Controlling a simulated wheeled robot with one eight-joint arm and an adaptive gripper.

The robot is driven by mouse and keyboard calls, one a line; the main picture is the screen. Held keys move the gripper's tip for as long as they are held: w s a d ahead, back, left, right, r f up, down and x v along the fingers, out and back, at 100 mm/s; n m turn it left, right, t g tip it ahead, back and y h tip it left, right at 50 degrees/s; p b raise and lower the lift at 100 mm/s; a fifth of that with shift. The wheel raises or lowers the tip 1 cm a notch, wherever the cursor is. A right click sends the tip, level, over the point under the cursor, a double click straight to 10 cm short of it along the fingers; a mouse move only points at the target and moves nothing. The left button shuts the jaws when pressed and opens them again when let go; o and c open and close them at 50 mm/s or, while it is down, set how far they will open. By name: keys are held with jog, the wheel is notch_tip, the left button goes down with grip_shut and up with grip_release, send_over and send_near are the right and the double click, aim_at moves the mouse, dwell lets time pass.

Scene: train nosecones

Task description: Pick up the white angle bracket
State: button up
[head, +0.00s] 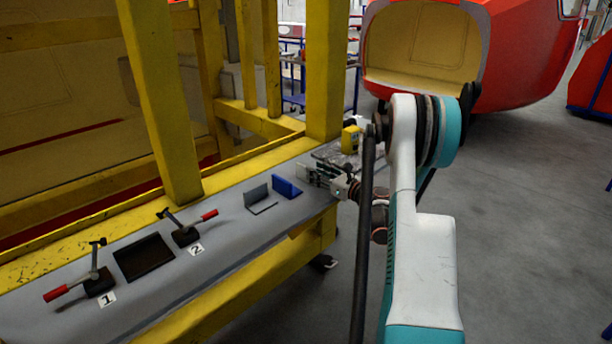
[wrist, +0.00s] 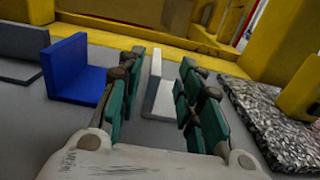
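The white angle bracket (wrist: 154,82) stands on the grey bench top in the wrist view. One plate is upright and the other lies flat to its right. My gripper (wrist: 163,60) is open, with its green-padded fingers on either side of the bracket. A gap shows on both sides, and neither finger clearly touches it.
A blue angle bracket (wrist: 75,70) stands close left of my gripper, with a grey one (wrist: 22,48) beyond it. A speckled slab (wrist: 265,118) bearing a yellow block (wrist: 302,92) lies to the right. Yellow posts (head: 325,75) rise behind the bench. Toggle clamps (head: 186,234) stand further left.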

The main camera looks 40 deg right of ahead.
aim_at(297, 165)
jog(key=w, duration=0.4)
jog(key=shift+a, duration=0.1)
jog(key=w, duration=0.1)
jog(key=w+p, duration=0.1)
jog(key=w, duration=0.1)
jog(key=w+a, duration=0.1)
jog(key=shift+w+f, duration=0.2)
jog(key=shift+f, duration=0.1)
jog(key=shift+w+f, duration=0.1)
jog(key=shift+w, duration=0.3)
grip_shut()
